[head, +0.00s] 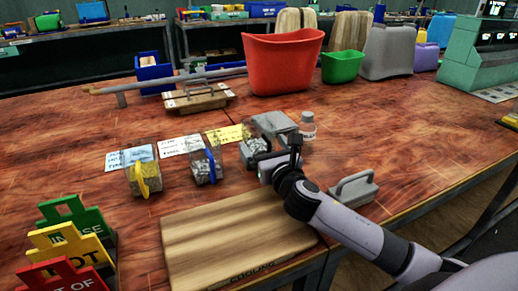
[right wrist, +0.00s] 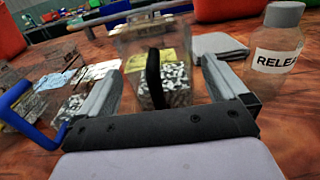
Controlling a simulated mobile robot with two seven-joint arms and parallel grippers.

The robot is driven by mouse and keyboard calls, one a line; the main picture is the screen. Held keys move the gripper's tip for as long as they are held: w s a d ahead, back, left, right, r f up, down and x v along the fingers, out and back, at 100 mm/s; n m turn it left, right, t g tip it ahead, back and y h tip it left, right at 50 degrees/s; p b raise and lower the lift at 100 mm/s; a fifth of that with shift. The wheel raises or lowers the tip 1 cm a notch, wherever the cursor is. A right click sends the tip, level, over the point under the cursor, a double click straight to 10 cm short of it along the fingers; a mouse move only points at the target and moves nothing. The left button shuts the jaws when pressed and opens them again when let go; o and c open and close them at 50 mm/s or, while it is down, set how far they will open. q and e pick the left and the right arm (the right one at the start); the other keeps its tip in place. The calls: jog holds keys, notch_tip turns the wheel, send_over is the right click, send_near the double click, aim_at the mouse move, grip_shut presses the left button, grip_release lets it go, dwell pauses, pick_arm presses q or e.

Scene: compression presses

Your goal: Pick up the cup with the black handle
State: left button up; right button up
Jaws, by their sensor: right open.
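The cup with the black handle (right wrist: 174,52) is clear, with black-and-white speckled contents, and stands upright on the table. Its black handle (right wrist: 153,78) faces my right wrist camera. My right gripper (right wrist: 161,72) is open, with one finger on each side of the handle; I cannot tell whether either touches the cup. In the head view, my right gripper (head: 281,158) partly covers this cup (head: 253,147). A cup with a blue handle (head: 204,165) and one with a yellow handle (head: 142,176) stand to its left. My left gripper is out of view.
A labelled bottle (right wrist: 279,42) stands right of the cup, close to the right finger. A grey slab (head: 270,122) lies behind. A wooden cooling board (head: 225,240) and a grey handled tool (head: 352,189) lie in front. Red and green buckets stand farther back.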

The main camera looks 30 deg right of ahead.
jog(key=shift+w, duration=0.65)
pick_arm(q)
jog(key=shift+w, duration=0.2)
pick_arm(e)
jog(key=c, duration=1)
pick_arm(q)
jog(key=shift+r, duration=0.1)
pick_arm(e)
jog(key=shift+r, duration=0.2)
jog(key=shift+c, duration=0.2)
jog(key=shift+r+p, duration=0.35)
jog(key=shift+r, duration=0.45)
pick_arm(q)
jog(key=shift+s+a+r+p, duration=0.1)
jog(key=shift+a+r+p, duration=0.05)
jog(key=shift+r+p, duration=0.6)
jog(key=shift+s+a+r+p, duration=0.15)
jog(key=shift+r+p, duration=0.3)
jog(key=shift+p, duration=0.45)
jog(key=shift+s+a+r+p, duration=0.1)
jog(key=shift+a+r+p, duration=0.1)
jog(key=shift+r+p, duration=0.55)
pick_arm(e)
notch_tip(320, 180, up, 18)
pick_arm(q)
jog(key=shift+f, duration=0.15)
